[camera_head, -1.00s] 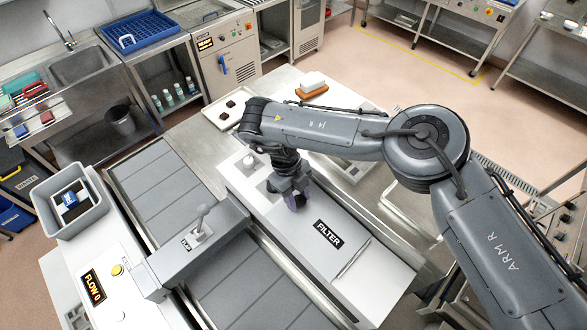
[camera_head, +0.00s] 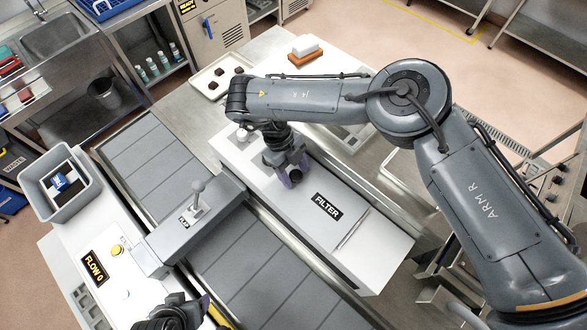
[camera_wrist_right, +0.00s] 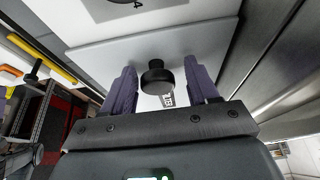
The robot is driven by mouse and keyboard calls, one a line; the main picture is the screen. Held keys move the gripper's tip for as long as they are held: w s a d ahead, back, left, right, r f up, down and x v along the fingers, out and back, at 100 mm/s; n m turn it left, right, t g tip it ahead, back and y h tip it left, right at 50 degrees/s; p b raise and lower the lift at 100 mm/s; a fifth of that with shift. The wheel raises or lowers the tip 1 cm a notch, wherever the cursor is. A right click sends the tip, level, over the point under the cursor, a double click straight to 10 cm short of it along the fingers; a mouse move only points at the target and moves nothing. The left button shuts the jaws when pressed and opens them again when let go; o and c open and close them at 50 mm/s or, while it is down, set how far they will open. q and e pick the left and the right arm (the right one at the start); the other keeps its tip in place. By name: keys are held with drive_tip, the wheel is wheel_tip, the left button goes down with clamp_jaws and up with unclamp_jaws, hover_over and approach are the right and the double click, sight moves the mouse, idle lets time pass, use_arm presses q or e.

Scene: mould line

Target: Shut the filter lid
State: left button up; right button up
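The white filter housing (camera_head: 375,250) with its FILTER label (camera_head: 327,206) stands in the middle. My right gripper (camera_head: 290,180) is over its top, up and left of the label. In the right wrist view a black knob (camera_wrist_right: 157,76) stands on a pale panel (camera_wrist_right: 215,45). My right gripper's purple fingers (camera_wrist_right: 158,88) are apart, one on each side of the knob, with gaps showing. The head view hides the knob behind this gripper. I cannot tell how far the lid is open. My left gripper (camera_head: 200,308) is at the bottom edge, partly cut off; its fingers are unclear.
A tray with dark pieces (camera_head: 215,75) and a white-and-brown block (camera_head: 306,48) lie behind my right arm. A grey bin (camera_head: 85,195) is at left.

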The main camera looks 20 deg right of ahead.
drive_tip(key=shift+s+a, duration=0.1)
drive_tip(key=shift+a, duration=0.1)
drive_tip(key=shift+r, duration=0.1)
drive_tip(key=shift+w+a+r, duration=0.1)
drive_tip(key=shift+w+r, duration=0.15)
drive_tip(key=shift+r, duration=0.25)
drive_tip(key=b+v, duration=0.1)
drive_tip(key=v, duration=0.8)
drive_tip(key=shift+r, duration=0.25)
